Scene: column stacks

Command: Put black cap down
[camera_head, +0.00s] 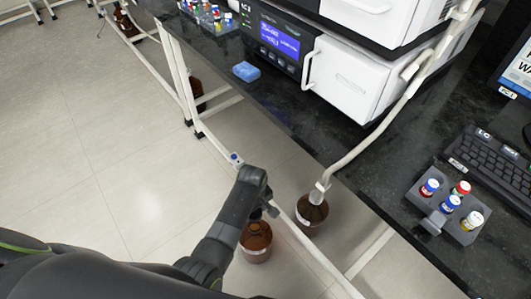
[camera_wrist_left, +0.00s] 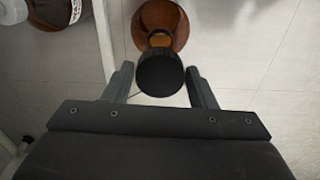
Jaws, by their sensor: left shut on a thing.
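My left gripper (camera_head: 268,205) reaches down to an amber bottle (camera_head: 256,243) on the floor below the bench edge. In the left wrist view, the black cap (camera_wrist_left: 163,73) is between the two fingers of my left gripper (camera_wrist_left: 162,80), which is shut on it. The amber bottle's neck and body (camera_wrist_left: 165,20) show just beyond the cap. The cap lines up with the neck, but I cannot tell whether it touches the neck or is apart from it. In the head view my gripper hides the cap. My right gripper is not in view.
A second amber bottle (camera_head: 312,214) with a white tube stands beside the first, near the white bench frame (camera_head: 303,250). The black bench top (camera_head: 300,125) bears an instrument (camera_head: 350,80), a vial rack (camera_head: 446,208) and a keyboard (camera_head: 495,160). Floor at left is clear.

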